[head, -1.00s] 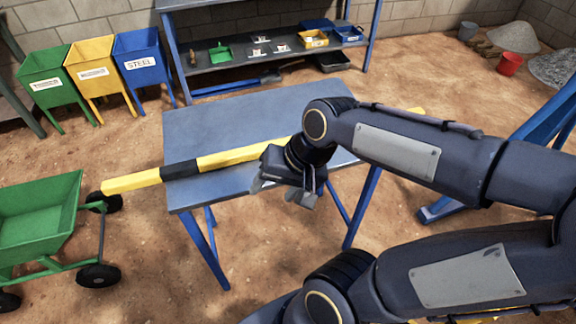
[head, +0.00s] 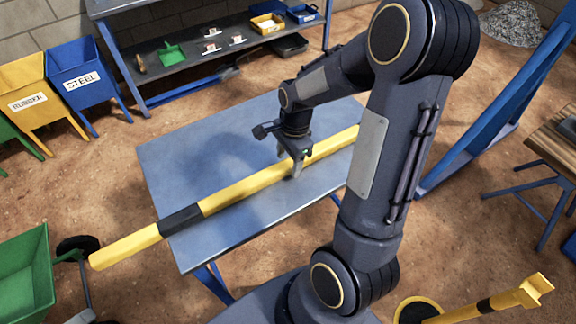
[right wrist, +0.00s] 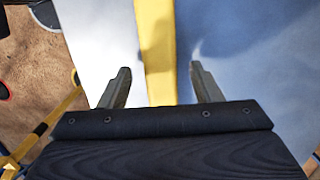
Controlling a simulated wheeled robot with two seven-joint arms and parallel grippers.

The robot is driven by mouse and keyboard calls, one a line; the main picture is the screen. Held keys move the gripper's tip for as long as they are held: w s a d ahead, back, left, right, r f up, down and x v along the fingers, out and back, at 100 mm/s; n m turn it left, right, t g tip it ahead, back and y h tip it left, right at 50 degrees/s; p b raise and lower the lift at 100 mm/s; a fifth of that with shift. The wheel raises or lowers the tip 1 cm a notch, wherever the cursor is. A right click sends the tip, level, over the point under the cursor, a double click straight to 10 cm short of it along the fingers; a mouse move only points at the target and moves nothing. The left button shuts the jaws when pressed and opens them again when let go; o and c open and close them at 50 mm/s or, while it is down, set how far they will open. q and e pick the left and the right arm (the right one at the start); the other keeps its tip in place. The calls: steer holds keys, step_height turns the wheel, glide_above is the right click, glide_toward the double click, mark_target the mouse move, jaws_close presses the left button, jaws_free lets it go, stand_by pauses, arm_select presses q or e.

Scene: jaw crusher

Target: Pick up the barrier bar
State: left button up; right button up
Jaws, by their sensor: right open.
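The barrier bar (head: 255,183) is a long yellow bar with a black band. It lies across the blue-grey table (head: 195,150), its left end sticking out past the table's edge. My right gripper (head: 296,168) points down at the bar, right of the black band. In the right wrist view, my right gripper (right wrist: 160,72) is open and empty, with the bar (right wrist: 155,40) running lengthwise between its two fingers. I cannot tell how far the fingertips reach down beside it. My left gripper is not in view.
A green cart (head: 25,270) stands at the left, near the bar's free end. A shelf bench (head: 190,70) with small trays and blue and yellow bins (head: 85,75) stand at the back. A blue frame (head: 480,120) and wooden-topped table (head: 553,145) are at the right.

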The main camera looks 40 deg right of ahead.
steer(key=shift+a+f, duration=0.1)
steer(key=shift+f, duration=0.7)
steer(key=shift+c, duration=0.5)
steer(key=shift+w, duration=0.1)
jaws_close()
steer(key=shift+r, duration=0.1)
